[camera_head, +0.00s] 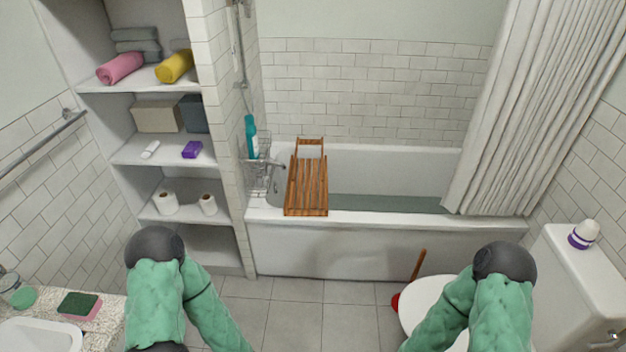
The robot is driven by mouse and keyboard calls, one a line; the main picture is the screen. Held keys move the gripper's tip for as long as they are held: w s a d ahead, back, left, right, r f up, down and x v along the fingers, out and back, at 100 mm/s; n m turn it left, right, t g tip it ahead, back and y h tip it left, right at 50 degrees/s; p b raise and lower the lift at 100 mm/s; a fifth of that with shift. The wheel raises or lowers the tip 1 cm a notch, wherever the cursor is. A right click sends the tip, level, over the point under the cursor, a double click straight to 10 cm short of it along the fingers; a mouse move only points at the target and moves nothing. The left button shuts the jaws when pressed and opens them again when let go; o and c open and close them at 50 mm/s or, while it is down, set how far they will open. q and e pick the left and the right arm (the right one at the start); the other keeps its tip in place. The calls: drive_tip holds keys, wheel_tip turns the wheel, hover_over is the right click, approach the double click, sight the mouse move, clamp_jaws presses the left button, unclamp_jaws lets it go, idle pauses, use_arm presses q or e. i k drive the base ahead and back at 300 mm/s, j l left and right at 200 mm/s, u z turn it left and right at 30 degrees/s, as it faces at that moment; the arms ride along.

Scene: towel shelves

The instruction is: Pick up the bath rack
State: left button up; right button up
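The bath rack (307,187) is a brown wooden slatted tray. It lies across the white bathtub (370,246) near the tub's left end, with its near end on the front rim and a raised frame at its far end. My two green arms show at the bottom left and bottom right, well short of the rack. Both arms run down out of the picture, and neither gripper can be seen. Nothing is touching the rack.
A wire basket (257,173) with a teal bottle (251,137) stands close left of the rack. Shelves (165,154) hold towels, boxes and rolls. A white curtain (535,100) hangs at right. A toilet (425,305) and red plunger (397,302) stand at lower right. The middle floor is clear.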

sight(288, 200)
drive_tip(key=i+l, duration=0.15)
drive_tip(key=i, duration=0.45)
drive_tip(key=i+l, duration=0.1)
drive_tip(key=i, duration=0.5)
drive_tip(key=i+l, duration=0.15)
drive_tip(key=i, duration=0.4)
drive_tip(key=i+l, duration=0.1)
drive_tip(key=i, duration=0.5)
